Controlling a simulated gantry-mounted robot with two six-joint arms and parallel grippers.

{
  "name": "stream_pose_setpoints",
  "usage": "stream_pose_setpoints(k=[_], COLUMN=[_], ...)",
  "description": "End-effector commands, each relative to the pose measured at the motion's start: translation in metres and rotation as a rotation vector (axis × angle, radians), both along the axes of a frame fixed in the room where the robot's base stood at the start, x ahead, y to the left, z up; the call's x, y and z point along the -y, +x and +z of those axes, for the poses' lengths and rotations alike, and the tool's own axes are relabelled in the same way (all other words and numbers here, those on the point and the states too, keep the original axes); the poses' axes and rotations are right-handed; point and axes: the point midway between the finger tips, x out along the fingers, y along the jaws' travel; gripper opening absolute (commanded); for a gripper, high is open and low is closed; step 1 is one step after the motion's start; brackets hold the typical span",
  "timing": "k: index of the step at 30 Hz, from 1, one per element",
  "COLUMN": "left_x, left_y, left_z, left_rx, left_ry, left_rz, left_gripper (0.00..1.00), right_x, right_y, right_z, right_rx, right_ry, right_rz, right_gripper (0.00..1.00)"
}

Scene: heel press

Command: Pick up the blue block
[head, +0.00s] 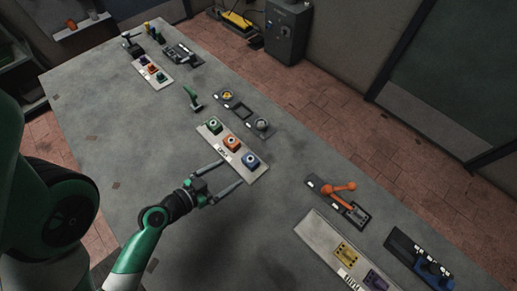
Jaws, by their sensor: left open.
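The blue block (250,160) sits on a pale tray (258,174) near the middle of the table. An orange block (232,142) and a green block (214,126) sit in a row with it on the same tray. My left gripper (226,176) is open with its two fingers spread. It is at the lower left of the tray, apart from the blue block in the picture, and nothing shows between its fingers. Its height above the table is hard to tell. My right gripper does not show.
Behind the tray lies a dark fixture (243,112) with round parts. A green lever (192,97) stands nearby. To the right are an orange-handled device (338,188) and another pale tray (322,247) with yellow and purple pieces. The grey table (120,135) is clear at left.

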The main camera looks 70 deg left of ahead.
Motion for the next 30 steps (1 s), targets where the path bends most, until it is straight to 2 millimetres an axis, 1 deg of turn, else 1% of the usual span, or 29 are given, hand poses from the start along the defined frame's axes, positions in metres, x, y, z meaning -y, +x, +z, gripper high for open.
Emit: stream_pose_setpoints(k=[5, 9, 13, 19, 27, 30], left_x=[-0.005, -0.015, -0.021, -0.024, -0.039, -0.041], left_y=[0.016, 0.04, 0.052, 0.058, 0.093, 0.096], left_z=[-0.002, -0.011, -0.02, -0.025, -0.043, -0.046], left_rx=[0.002, 0.005, 0.004, 0.003, 0.005, 0.003], left_ry=[0.004, 0.006, 0.004, 0.003, 0.004, 0.004], left_rz=[-0.011, -0.011, -0.005, -0.004, -0.005, -0.004], left_gripper=[1.0, 1.0, 1.0, 1.0, 1.0, 1.0], right_x=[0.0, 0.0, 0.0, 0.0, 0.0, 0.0], right_y=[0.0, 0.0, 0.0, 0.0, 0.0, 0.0], right_z=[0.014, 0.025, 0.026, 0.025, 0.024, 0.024], right_rx=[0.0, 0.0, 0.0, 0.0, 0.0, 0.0], right_ry=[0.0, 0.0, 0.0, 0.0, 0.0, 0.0], right_rz=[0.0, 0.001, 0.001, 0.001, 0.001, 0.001], right_gripper=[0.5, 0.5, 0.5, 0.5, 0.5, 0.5])
